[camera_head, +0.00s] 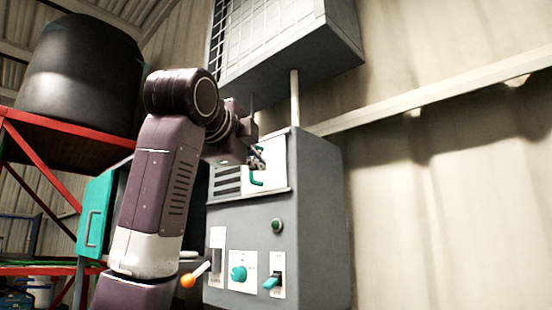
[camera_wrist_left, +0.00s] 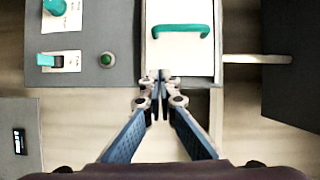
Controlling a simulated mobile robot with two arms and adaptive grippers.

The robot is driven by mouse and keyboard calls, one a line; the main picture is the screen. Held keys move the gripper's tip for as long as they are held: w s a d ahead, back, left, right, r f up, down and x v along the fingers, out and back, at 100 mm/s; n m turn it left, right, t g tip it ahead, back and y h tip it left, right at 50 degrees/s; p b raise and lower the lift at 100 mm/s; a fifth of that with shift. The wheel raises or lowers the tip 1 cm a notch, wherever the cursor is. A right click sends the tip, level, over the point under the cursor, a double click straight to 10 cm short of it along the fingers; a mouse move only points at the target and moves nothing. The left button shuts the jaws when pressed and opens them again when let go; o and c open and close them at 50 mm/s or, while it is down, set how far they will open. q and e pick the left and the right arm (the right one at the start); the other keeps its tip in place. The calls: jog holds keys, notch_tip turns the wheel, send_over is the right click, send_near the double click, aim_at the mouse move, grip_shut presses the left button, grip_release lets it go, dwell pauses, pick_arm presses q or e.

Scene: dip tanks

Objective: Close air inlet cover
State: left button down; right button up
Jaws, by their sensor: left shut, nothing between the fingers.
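The air inlet cover (camera_head: 276,176) is a white panel with a green handle (camera_head: 257,181) on the upper front of a grey cabinet. Dark horizontal inlet slots (camera_head: 227,181) show uncovered to its left. My left gripper (camera_head: 258,160) is at the cover, in front of its upper part, and partly hides it. In the left wrist view the cover (camera_wrist_left: 180,58) and its green handle (camera_wrist_left: 180,30) lie beyond the fingers. The shut, empty fingertips (camera_wrist_left: 160,77) appear near the panel's lower picture edge, apart from the handle. Whether they touch the panel I cannot tell. My right gripper is out of view.
The grey cabinet (camera_head: 320,220) carries a green button (camera_head: 277,225), teal knob (camera_head: 238,273), teal switch (camera_head: 271,281) and orange-tipped lever (camera_head: 188,281). A pipe (camera_head: 295,98) rises to a grey box (camera_head: 320,50) overhead. A black tank (camera_head: 80,70) stands on a red rack at left.

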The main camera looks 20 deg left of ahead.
pick_arm(q)
notch_tip(320, 180, up, 3)
jog(key=s, duration=0.3)
jog(key=p, duration=0.6)
send_near(276, 162)
jog(key=shift+m, duration=0.3)
jog(key=w, duration=0.4)
jog(key=shift+w+a+f, duration=0.15)
jog(key=shift+w+a, duration=0.15)
jog(key=shift+w, duration=0.05)
jog(key=a+p, duration=0.1)
jog(key=a, duration=0.3)
jog(key=shift+w+f+p, duration=0.2)
jog(key=shift+f+p, duration=0.05)
jog(key=shift+p, duration=0.15)
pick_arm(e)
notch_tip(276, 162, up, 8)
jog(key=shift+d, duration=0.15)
pick_arm(q)
jog(key=shift+w+d, duration=0.1)
jog(key=shift+d, duration=0.05)
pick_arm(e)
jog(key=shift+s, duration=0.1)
